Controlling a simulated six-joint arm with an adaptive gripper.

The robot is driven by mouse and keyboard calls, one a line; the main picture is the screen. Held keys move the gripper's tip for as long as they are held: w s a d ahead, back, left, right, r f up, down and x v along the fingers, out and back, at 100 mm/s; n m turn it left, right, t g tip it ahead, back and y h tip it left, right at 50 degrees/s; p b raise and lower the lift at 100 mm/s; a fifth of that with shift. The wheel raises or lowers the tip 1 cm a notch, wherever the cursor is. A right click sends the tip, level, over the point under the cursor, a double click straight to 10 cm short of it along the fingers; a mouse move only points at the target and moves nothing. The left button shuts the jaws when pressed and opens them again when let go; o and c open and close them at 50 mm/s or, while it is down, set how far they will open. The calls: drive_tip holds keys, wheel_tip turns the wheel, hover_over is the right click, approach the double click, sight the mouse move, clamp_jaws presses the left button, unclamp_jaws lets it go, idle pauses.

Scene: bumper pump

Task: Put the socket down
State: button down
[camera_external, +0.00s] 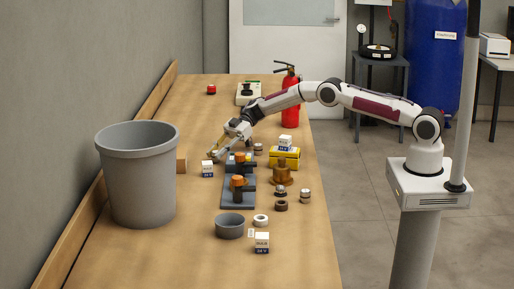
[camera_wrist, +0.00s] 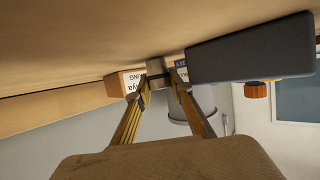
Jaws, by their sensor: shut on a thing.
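The socket (camera_wrist: 156,70) is a small grey-brown metal cylinder between the two fingertips in the wrist view. My gripper (camera_wrist: 159,82) is shut on it; the gripper also shows in the external view (camera_external: 217,153), low over the bench left of the dark grey fixture. In the wrist view the socket is close to the bench surface (camera_wrist: 90,40), which fills the top of the picture; I cannot tell whether it touches. In the external view I cannot make out the socket.
Next to my gripper stand a white-and-blue box (camera_external: 207,168), a dark fixture with orange tops (camera_external: 238,200) and a cardboard box (camera_external: 181,162). A large grey bin (camera_external: 138,180) is nearer the camera.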

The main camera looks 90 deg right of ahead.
drive_tip(key=c, duration=1.8)
unclamp_jaws()
drive_tip(key=shift+f, duration=0.1)
drive_tip(key=shift+a, duration=0.1)
drive_tip(key=shift+s+r, duration=0.1)
drive_tip(key=shift+r, duration=0.55)
drive_tip(key=v, duration=1.2)
drive_tip(key=shift+r, duration=0.15)
